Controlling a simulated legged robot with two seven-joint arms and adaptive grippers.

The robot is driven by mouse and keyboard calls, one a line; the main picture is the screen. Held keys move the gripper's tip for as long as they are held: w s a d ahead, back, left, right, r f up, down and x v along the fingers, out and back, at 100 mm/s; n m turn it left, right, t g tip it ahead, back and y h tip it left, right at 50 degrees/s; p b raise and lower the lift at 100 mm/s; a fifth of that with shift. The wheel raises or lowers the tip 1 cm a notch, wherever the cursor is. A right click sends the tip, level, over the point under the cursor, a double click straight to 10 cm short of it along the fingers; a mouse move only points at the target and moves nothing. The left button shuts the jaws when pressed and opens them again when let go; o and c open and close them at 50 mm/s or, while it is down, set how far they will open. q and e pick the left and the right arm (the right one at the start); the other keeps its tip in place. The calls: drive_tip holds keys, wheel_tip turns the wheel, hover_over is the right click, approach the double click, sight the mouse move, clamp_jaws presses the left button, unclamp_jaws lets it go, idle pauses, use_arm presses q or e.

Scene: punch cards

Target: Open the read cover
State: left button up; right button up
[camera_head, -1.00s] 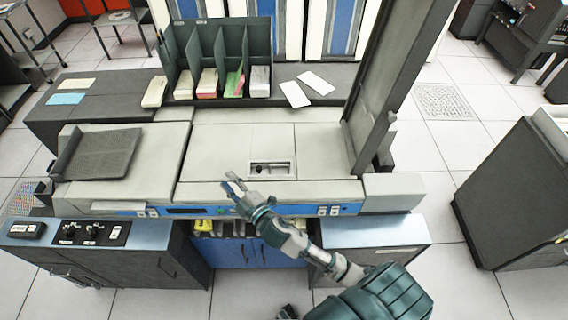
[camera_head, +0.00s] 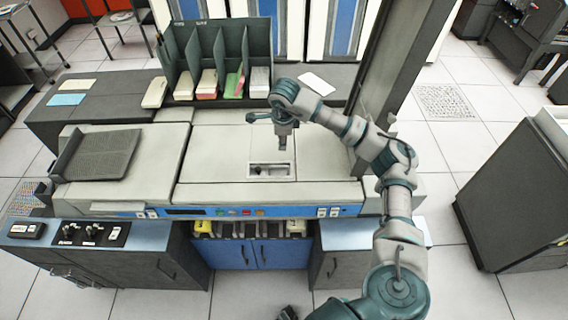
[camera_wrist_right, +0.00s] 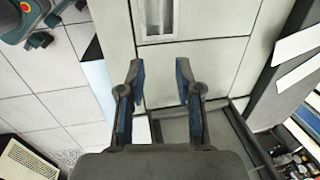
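The read cover (camera_head: 220,149) is a pale grey panel on top of the long machine, with seams around it and a recessed metal handle slot (camera_head: 270,170) near its front edge. It lies flat and closed. My right gripper (camera_head: 283,146) points down above the panel, just behind the slot, with nothing between its fingers. In the right wrist view the two fingers of my right gripper (camera_wrist_right: 158,75) are apart, and the slot (camera_wrist_right: 158,18) lies beyond their tips at the top of the picture.
A dark upright post (camera_head: 385,95) stands right of the cover, close to my right arm. A dark card rack (camera_head: 220,45) with card stacks stands behind, and a loose white card (camera_head: 317,83) lies beside it. A slanted dark tray (camera_head: 100,155) sits on the left.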

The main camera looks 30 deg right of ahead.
sight(283, 166)
drive_tip(key=w+f, duration=0.1)
drive_tip(key=f, duration=0.4)
drive_tip(key=w+d+f, duration=0.1)
drive_tip(key=f, duration=0.5)
drive_tip(key=d+f+p, duration=0.1)
drive_tip(key=f, duration=0.4)
drive_tip(key=shift+w+d+f, duration=0.15)
drive_tip(key=shift+w+f, duration=0.25)
drive_tip(key=shift+a, duration=0.2)
drive_tip(key=shift+c, duration=0.2)
clamp_jaws()
drive_tip(key=shift+r, duration=0.1)
